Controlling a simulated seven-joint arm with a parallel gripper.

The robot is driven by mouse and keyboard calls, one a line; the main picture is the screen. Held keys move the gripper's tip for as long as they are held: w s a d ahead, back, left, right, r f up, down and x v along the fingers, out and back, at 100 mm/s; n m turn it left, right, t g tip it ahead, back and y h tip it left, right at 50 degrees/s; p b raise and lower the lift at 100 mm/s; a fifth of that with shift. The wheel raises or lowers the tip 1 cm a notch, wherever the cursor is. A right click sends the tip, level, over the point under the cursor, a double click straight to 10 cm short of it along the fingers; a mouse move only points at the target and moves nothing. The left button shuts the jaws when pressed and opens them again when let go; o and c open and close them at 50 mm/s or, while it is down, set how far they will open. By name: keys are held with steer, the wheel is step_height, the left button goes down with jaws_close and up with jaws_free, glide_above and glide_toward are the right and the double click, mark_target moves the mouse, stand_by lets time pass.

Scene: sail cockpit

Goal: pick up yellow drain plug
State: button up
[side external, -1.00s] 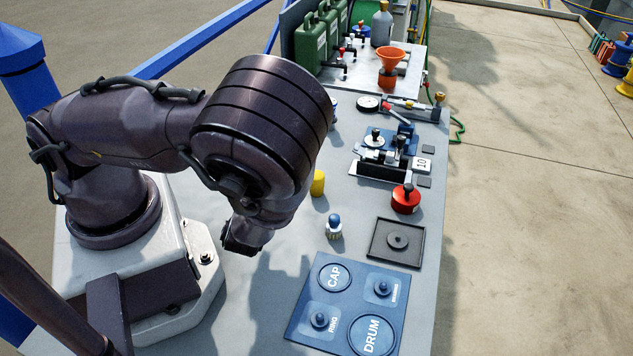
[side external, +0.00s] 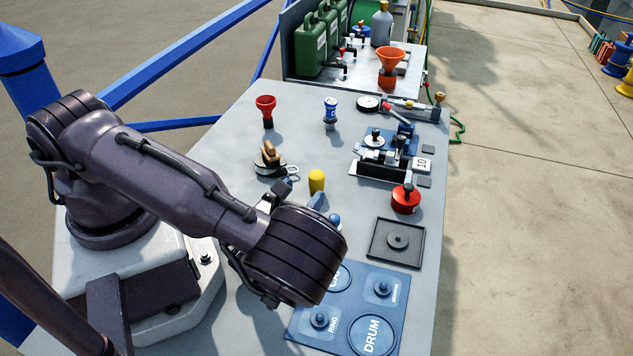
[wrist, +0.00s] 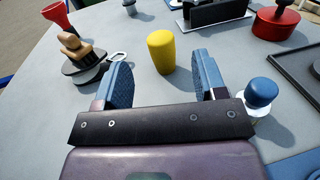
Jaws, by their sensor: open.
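The yellow drain plug (side external: 317,182) is a small upright cylinder on the grey bench top. In the wrist view the plug (wrist: 161,52) stands just beyond and between my two blue finger pads. My gripper (wrist: 160,84) is open and empty, and it is low over the bench, pointing at the plug. In the side external view my gripper (side external: 294,196) is partly hidden behind my wrist, close to the near side of the plug.
A blue-knobbed piece (wrist: 261,93) stands close to the right finger. A wooden-handled round tool (side external: 270,160) with a ring lies to the left. A red pot (side external: 406,199) and black tray (side external: 372,250) are to the right. A blue labelled mat (side external: 398,318) is in front.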

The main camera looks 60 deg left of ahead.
mark_target(313, 181)
steer(key=x, duration=0.6)
steer(key=shift+w+a, duration=0.2)
steer(key=c, duration=1)
